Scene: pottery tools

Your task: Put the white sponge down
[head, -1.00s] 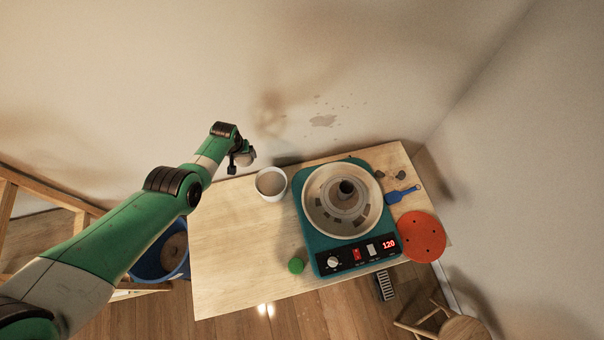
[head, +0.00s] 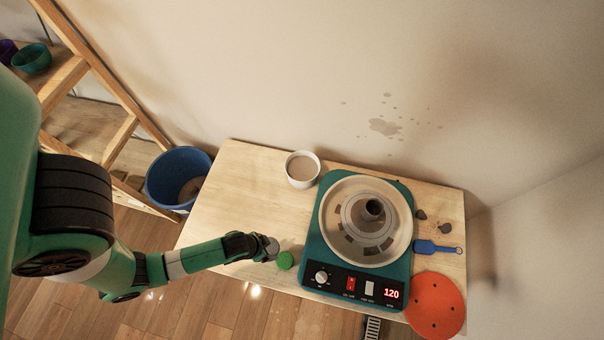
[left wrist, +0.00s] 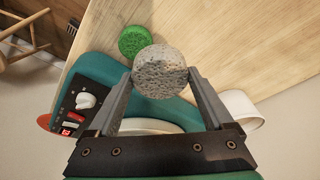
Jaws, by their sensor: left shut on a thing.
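The white sponge (left wrist: 160,70) is a rough, greyish-white round block in the left wrist view. My left gripper (left wrist: 160,84) is shut on it, one finger at each side. In the head view the left gripper (head: 260,246) is near the front edge of the table, and the sponge (head: 272,246) shows small at its tip. The sponge is just left of and close to a green round sponge (head: 285,260), which also shows in the left wrist view (left wrist: 132,40). I cannot tell whether the white sponge touches the tabletop. My right gripper is not in view.
A teal pottery wheel (head: 313,270) stands right of the gripper on the wooden table (head: 222,200). A white cup (head: 302,170) is at the back. A blue tool (head: 437,247) and an orange disc (head: 435,303) lie right. A blue bucket (head: 160,190) stands left. The left tabletop is clear.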

